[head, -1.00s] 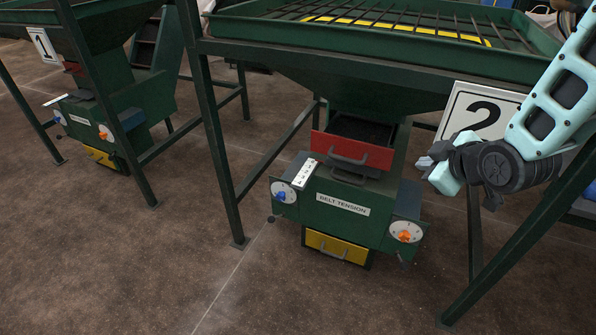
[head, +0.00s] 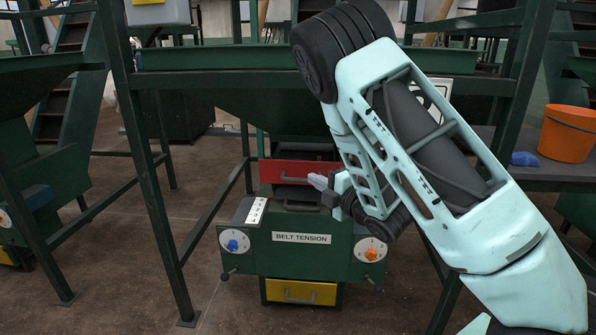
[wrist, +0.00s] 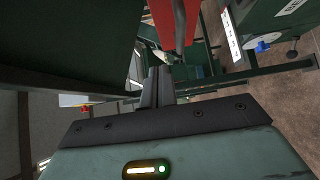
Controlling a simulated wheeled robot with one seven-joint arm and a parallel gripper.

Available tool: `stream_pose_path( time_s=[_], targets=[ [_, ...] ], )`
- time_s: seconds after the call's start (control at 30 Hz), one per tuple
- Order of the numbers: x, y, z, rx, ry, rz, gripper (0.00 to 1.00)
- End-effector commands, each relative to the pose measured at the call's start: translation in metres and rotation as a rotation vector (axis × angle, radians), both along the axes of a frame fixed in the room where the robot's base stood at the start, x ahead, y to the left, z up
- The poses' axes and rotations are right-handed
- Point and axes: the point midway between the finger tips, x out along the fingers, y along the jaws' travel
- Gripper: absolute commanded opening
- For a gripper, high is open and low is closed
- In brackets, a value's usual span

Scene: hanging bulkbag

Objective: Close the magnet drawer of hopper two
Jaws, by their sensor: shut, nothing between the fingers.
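Hopper two (head: 240,95) stands ahead, its number sign (head: 437,90) mostly hidden behind my arm. Under its funnel a red-fronted drawer (head: 285,171) is pulled out, with its dark inside showing behind the front. It has a dark handle. No name can be read on it. My gripper (head: 317,182) is shut and empty, just in front of the drawer's right part.
Below is a green box labelled BELT TENSION (head: 301,238), with a blue-knob dial (head: 236,241) and an orange-knob dial (head: 371,250). A yellow drawer (head: 301,292) sits under it. Green frame legs (head: 150,180) flank the hopper. An orange bucket (head: 568,134) stands at right.

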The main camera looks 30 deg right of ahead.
Motion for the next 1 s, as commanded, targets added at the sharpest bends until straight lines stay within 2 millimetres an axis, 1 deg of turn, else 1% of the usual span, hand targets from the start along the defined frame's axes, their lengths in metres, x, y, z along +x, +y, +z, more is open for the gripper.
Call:
stream_pose_path(
  time_s=[0.03,0.1,0.3,0.4,0.5,0.63,1.0],
  targets=[
    [0.011,0.003,-0.001,0.0,-0.004,0.003,0.0],
    [0.026,0.006,-0.001,0.0,-0.004,0.003,0.0],
    [0.065,0.014,-0.001,0.001,-0.003,0.001,0.0],
    [0.078,0.002,-0.002,-0.001,-0.002,-0.002,0.0],
    [0.087,-0.005,-0.002,0.001,-0.001,-0.002,0.0],
    [0.093,-0.009,-0.001,0.001,0.0,-0.001,0.0],
    [0.095,-0.011,0.0,0.002,0.001,-0.001,0.0]
  ],
)
